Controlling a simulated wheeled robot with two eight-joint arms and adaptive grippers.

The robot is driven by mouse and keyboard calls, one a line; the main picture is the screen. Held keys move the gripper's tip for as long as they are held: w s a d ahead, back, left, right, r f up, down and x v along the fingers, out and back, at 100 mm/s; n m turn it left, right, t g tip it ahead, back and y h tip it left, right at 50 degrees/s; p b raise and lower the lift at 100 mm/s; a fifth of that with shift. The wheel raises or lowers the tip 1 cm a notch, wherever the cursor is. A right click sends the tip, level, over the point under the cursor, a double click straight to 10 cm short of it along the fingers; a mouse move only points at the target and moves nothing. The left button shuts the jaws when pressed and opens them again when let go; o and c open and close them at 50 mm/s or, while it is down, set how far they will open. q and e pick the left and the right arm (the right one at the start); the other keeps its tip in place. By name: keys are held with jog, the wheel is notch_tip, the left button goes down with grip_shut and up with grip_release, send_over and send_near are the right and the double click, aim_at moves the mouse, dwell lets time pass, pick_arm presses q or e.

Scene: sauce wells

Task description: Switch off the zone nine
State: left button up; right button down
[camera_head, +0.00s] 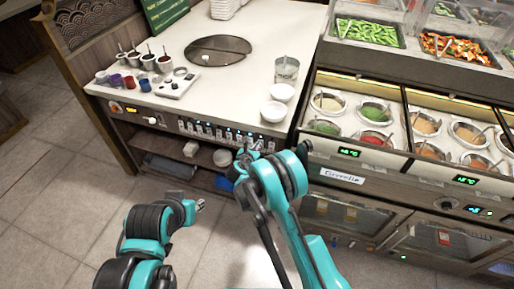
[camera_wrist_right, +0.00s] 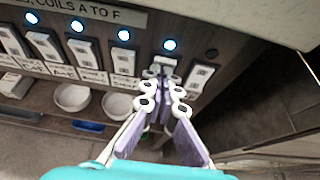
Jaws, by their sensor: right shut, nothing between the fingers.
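A row of white rocker switches (camera_head: 215,131) runs along the front panel of the counter. In the right wrist view, the switch at the far right (camera_wrist_right: 201,77) has a dark lamp (camera_wrist_right: 211,54) above it. The switch to its left (camera_wrist_right: 167,61) has a lit lamp (camera_wrist_right: 169,45) and is mostly hidden behind my fingertips. I cannot read which one is zone nine. My right gripper (camera_wrist_right: 160,72) is shut and empty, its tips at or just before that partly hidden switch; contact is unclear. My left gripper (camera_head: 198,204) is low in front of the counter, its fingers too small to judge.
Other switches with lit lamps (camera_wrist_right: 124,35) continue leftward under a "COILS A TO F" sign (camera_wrist_right: 85,10). White bowls (camera_head: 273,111) stand near the counter's right edge. A shelf with bowls (camera_head: 222,157) lies below. A sauce-well cabinet (camera_head: 343,150) adjoins on the right.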

jog(key=shift+w+d+g+p, duration=0.15)
jog(key=shift+w+g+p, duration=0.1)
jog(key=shift+g+p, duration=0.25)
jog(key=shift+r, duration=0.15)
jog(key=shift+r, duration=0.7)
